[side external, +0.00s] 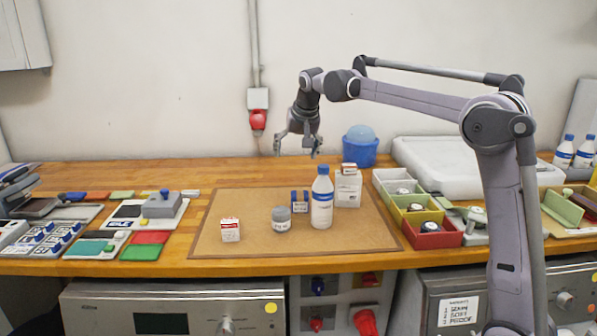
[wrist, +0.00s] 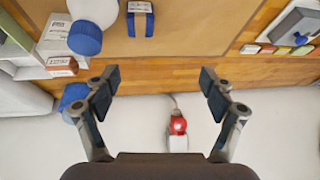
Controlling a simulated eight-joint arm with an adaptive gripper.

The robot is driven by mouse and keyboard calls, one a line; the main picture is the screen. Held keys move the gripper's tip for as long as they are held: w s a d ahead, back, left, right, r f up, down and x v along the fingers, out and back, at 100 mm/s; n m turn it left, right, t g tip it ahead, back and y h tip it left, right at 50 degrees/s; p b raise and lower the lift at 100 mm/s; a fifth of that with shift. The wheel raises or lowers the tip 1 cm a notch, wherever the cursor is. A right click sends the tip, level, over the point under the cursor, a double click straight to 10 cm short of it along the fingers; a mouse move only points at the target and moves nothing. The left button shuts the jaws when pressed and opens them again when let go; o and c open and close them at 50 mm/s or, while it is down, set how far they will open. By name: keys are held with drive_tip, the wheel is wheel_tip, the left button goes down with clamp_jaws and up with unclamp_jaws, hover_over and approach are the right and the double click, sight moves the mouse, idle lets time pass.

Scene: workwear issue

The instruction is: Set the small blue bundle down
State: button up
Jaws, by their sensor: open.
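The small blue bundle (side external: 300,196) stands on the brown mat (side external: 240,205), blue with a pale band. It is just left of the white bottle with a blue cap (side external: 322,200) and behind a grey jar (side external: 282,220). In the wrist view the bundle (wrist: 140,20) shows near the top edge, with the bottle's blue cap (wrist: 85,38) beside it. My gripper (side external: 297,148) is open and empty, in the air above and behind the bundle. Its spread fingers also show in the wrist view (wrist: 160,80), with nothing between them.
A white box (side external: 347,190) with a small red-and-white box on top stands right of the bottle. Another small red-and-white box (side external: 230,230) sits at the mat's front left. A blue tub (side external: 360,150) and coloured bins (side external: 433,238) are to the right.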

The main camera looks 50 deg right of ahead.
drive_tip(key=s+a+f+n+t+y, duration=0.15)
drive_tip(key=s+a+n, duration=0.25)
drive_tip(key=s+a, duration=0.85)
drive_tip(key=s+a+f+n, duration=0.2)
drive_tip(key=s+f, duration=0.3)
drive_tip(key=s, duration=0.2)
drive_tip(key=s+a+f+n+y, duration=0.1)
drive_tip(key=s+a+f+n, duration=0.1)
drive_tip(key=s+f, duration=0.3)
drive_tip(key=s+t, duration=0.1)
drive_tip(key=s, duration=0.2)
drive_tip(key=shift+s+f, duration=0.3)
drive_tip(key=shift+f, duration=0.1)
drive_tip(key=shift+c, duration=0.3)
